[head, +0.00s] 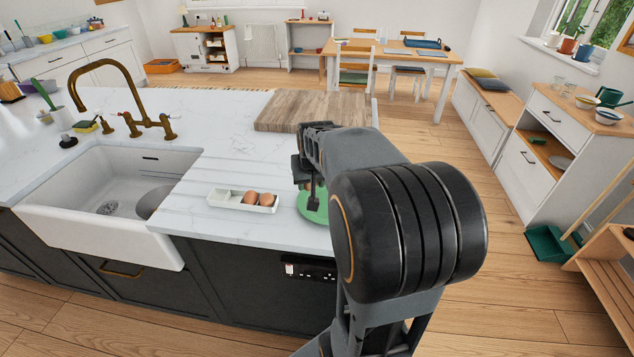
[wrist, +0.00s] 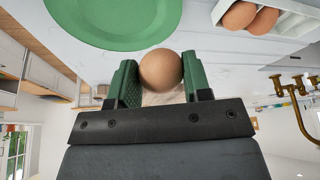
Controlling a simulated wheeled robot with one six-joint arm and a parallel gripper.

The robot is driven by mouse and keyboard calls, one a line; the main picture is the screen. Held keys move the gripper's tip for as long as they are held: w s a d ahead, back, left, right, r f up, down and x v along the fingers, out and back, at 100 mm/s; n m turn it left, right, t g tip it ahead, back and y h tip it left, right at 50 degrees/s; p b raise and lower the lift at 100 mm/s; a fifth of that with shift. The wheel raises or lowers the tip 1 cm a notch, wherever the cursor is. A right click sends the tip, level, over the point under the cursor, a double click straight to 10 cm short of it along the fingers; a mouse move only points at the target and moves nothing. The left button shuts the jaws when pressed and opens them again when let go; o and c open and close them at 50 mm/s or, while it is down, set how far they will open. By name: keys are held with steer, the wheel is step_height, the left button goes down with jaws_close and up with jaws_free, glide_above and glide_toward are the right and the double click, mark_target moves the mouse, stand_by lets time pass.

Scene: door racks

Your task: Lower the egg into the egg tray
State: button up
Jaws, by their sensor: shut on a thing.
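My gripper (wrist: 160,82) is shut on a brown egg (wrist: 161,69), held between its green finger pads in the wrist view. In the head view my gripper (head: 309,186) is above the green plate, to the right of the egg tray, and the arm mostly hides the held egg. The white egg tray (head: 220,196) lies on the counter with two brown eggs in its middle and right part; its left part looks empty. The tray also shows at the top right of the wrist view (wrist: 288,28), apart from the held egg.
A green plate (head: 311,212) sits on the counter under my gripper, right of the tray; it also shows in the wrist view (wrist: 112,22). A white sink (head: 115,185) with a brass tap is to the left. A wooden board (head: 312,108) lies behind. The counter behind the tray is clear.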

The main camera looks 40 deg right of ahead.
steer(key=s+a+r, duration=0.2)
steer(key=s+a, duration=0.1)
steer(key=a, duration=0.1)
steer(key=w+a+r+p, duration=0.1)
steer(key=w+a+p, duration=0.1)
steer(key=w+a, duration=0.8)
steer(key=shift+w+a+f, duration=0.95)
steer(key=shift+w+f, duration=0.25)
steer(key=shift+w, duration=1.15)
steer(key=shift+w+a+f, duration=1)
steer(key=shift+w+f, duration=0.15)
steer(key=shift+w, duration=1.25)
steer(key=shift+w+a+f, duration=0.95)
steer(key=shift+w+f, duration=0.25)
steer(key=shift+w, duration=1.15)
steer(key=shift+f, duration=0.1)
steer(key=shift+f+b, duration=0.6)
steer(key=shift+b, duration=0.15)
steer(key=shift+f+b, duration=1.1)
steer(key=shift+f, duration=0.35)
